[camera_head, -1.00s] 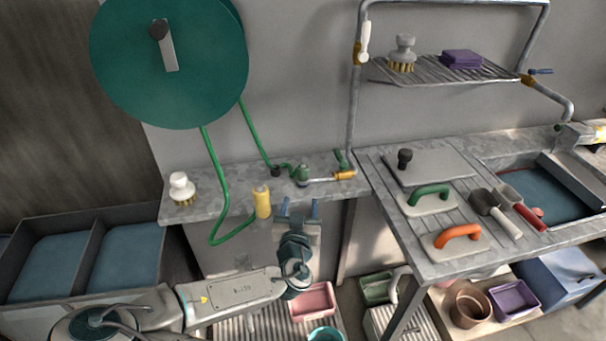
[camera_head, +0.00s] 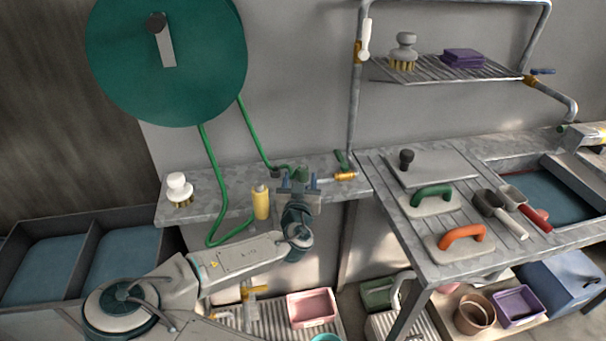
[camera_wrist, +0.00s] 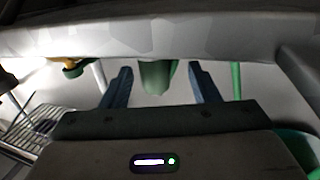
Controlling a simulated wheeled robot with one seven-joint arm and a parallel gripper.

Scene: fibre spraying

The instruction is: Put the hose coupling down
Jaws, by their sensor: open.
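The hose coupling appears to be the green cylindrical piece (camera_head: 301,173) on the narrow grey shelf, at the end of the green hose (camera_head: 254,136). My gripper (camera_head: 298,184) is at the front of the shelf, right at the green piece and partly covering it. In the wrist view, the green piece (camera_wrist: 157,76) shows between my two blue fingers, with a visible gap on each side. My gripper is open. Whether the piece rests fully on the shelf is hidden.
A yellow bottle (camera_head: 261,203) stands close left of my gripper, with a hose loop below it. A white-topped brush (camera_head: 178,188) is at the shelf's left end. The green reel (camera_head: 168,65) hangs above.

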